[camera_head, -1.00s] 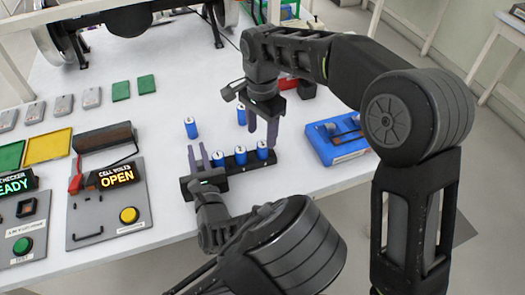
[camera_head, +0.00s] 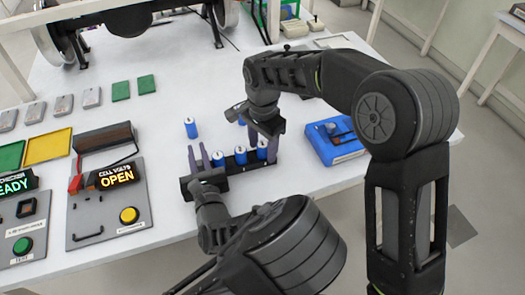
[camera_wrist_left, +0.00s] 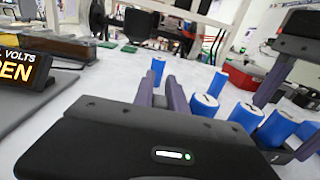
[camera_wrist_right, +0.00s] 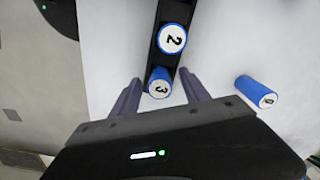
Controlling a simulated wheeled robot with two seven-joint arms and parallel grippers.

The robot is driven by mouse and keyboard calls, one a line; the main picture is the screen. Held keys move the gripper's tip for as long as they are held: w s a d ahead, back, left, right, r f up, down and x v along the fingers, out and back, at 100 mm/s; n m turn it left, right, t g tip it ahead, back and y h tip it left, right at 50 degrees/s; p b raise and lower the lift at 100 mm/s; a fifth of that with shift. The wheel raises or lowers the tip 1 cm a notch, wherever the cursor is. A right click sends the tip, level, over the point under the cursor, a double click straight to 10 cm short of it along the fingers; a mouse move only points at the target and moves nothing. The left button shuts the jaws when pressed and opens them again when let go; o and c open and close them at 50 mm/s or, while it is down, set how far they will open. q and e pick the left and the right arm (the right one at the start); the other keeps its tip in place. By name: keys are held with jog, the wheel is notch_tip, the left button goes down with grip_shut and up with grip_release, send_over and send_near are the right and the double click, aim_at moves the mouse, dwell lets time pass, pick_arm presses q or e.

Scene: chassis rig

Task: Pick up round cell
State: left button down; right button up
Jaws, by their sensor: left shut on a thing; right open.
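A black rack (camera_head: 230,168) stands at the table's front with three upright blue round cells: the left one (camera_head: 218,159), the middle one (camera_head: 240,156) and the right one, marked 3 (camera_wrist_right: 159,82). Cell 2 (camera_wrist_right: 173,40) is beside it. My right gripper (camera_head: 262,142) is open, pointing down, one finger on each side of cell 3. My left gripper (camera_head: 198,158) is shut at the rack's left end; its grip is partly hidden by its palm. A loose blue cell (camera_head: 190,127) stands behind the rack; another (camera_wrist_right: 257,92) stands right of the right gripper in the right wrist view.
A blue box (camera_head: 335,140) stands to the right of the rack. The panel with the lit OPEN sign (camera_head: 118,176) and yellow button (camera_head: 129,215) is at left. Grey and green blocks (camera_head: 120,91) lie further back. The table's front edge is close.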

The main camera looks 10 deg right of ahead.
jog(key=shift+c, duration=0.3)
grip_shut()
dwell(0.6)
